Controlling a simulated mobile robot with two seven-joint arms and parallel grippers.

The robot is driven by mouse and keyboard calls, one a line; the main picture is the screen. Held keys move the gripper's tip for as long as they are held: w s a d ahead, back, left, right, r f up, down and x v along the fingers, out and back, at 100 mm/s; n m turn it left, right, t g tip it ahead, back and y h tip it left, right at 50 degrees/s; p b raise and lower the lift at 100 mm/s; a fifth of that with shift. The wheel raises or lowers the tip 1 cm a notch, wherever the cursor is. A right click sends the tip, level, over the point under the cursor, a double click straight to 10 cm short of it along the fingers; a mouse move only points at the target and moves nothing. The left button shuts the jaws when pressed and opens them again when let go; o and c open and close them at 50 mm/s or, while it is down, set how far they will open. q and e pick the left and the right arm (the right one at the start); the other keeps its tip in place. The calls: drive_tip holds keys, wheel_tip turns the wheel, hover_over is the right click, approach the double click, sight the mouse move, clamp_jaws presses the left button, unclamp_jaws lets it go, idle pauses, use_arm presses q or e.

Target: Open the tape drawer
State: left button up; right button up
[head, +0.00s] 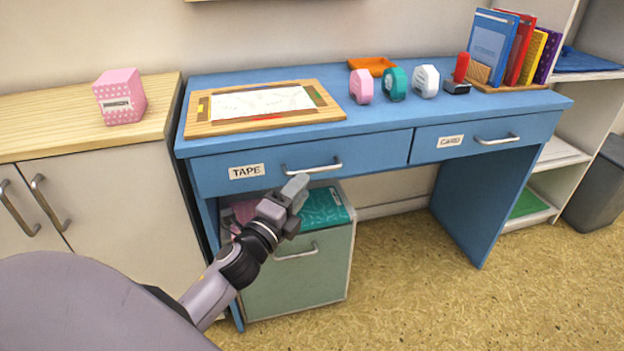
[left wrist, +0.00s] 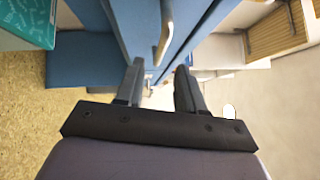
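The tape drawer (head: 375,154) is the left blue drawer of the desk, with a TAPE label (head: 246,171) and a silver bar handle (head: 312,166). The drawer looks shut. My left gripper (head: 296,188) is just below and in front of this handle in the head view. In the left wrist view, my left gripper (left wrist: 157,80) has its two fingers apart with nothing between them. The handle (left wrist: 165,30) shows beyond the fingertips, apart from them. My right gripper is in neither view.
The card drawer (head: 480,135) on the right looks shut. A green cabinet (head: 300,272) stands under the desk, below my left gripper. A wooden board (head: 212,129), tape dispensers (head: 395,83) and books (head: 490,48) are on the desktop. The floor before the desk is clear.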

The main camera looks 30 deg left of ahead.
sight(314, 172)
use_arm(q)
drive_tip(key=shift+w+a+r, duration=0.1)
drive_tip(key=shift+w+r, duration=0.1)
drive_tip(key=shift+w, duration=1.2)
drive_tip(key=shift+w+a+r, duration=0.1)
drive_tip(key=shift+w+r, duration=0.05)
drive_tip(key=shift+w, duration=1.25)
clamp_jaws()
